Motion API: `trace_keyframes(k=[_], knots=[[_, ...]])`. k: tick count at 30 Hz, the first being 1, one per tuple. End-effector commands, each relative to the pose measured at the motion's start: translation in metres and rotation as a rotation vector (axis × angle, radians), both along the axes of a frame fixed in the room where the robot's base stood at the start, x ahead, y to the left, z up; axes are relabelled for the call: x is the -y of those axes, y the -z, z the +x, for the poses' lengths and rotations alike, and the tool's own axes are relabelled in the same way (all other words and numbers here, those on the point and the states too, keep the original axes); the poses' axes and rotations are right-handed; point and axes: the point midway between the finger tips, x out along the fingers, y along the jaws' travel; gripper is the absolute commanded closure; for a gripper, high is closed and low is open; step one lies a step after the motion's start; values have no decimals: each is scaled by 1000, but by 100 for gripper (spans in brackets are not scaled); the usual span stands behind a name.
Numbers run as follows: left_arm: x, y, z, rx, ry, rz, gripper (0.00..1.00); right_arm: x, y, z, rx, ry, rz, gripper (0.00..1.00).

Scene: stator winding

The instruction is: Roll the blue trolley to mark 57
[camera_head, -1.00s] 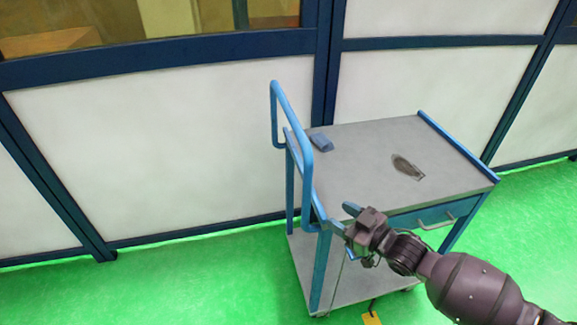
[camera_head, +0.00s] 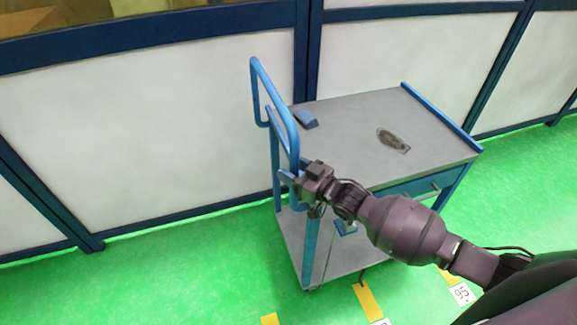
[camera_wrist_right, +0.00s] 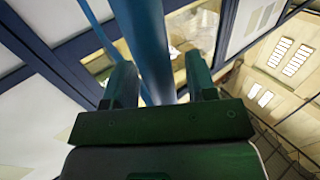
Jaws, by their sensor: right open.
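The blue trolley (camera_head: 425,165) stands on the green floor by the wall panels, with a grey top, a lower shelf and a drawer. Its blue tube handle (camera_head: 262,85) rises at the left end. My right gripper (camera_head: 293,182) is at the near side of the handle, by its lower part. In the right wrist view the blue handle tube (camera_wrist_right: 150,40) runs between the two fingers of my open gripper (camera_wrist_right: 160,82). I cannot tell whether the fingers touch it. My left gripper is not in view. No mark reading 57 is legible.
Yellow floor marks (camera_head: 366,299) lie in front of the trolley. A white label (camera_head: 461,294) at the right appears to read 95. A blue block (camera_head: 305,119) and a dark patch (camera_head: 393,140) are on the trolley top. White wall panels (camera_head: 160,130) stand close behind. Floor at left is clear.

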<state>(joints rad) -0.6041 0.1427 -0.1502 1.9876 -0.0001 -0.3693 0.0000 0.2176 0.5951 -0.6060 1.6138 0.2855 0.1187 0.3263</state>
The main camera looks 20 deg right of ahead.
Motion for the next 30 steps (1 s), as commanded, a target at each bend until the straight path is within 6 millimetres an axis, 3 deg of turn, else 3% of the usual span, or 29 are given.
trace_keyframes(k=[14,24,30], knots=[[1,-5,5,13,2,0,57,-8,0,11,-1,0,-1,48],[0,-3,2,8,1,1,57,-8,0,11,0,0,0,97],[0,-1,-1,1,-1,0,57,-8,0,11,0,-1,0,100]])
